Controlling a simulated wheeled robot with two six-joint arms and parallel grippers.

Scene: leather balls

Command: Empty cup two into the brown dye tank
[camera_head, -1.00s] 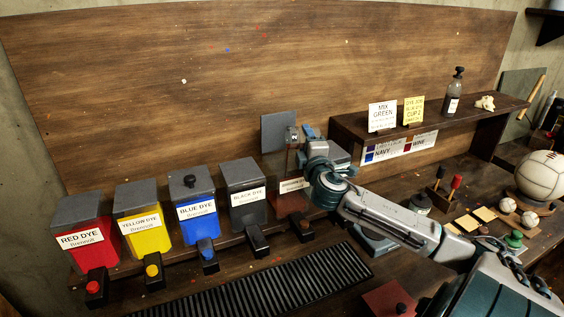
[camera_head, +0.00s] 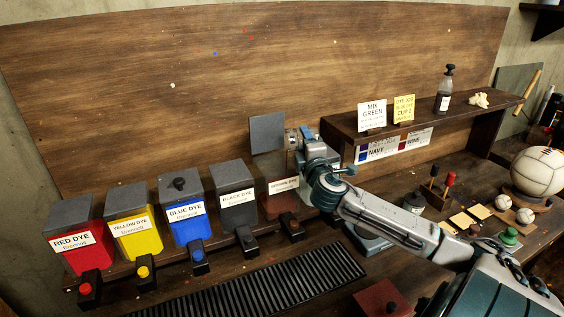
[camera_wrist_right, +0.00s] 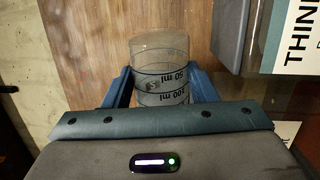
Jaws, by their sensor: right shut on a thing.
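My right gripper (camera_head: 304,136) is shut on a clear measuring cup, just right of the raised grey lid of the brown dye tank (camera_head: 282,203). The right wrist view shows the cup (camera_wrist_right: 160,68) between the blue fingers, with 50 ml and 100 ml marks. My left gripper is not in view.
Red (camera_head: 80,250), yellow (camera_head: 134,236), blue (camera_head: 187,216) and black (camera_head: 236,204) dye tanks stand to the left, lids down. A raised shelf (camera_head: 420,118) with note cards and a bottle is close on the right. A black grate (camera_head: 250,292) lies in front.

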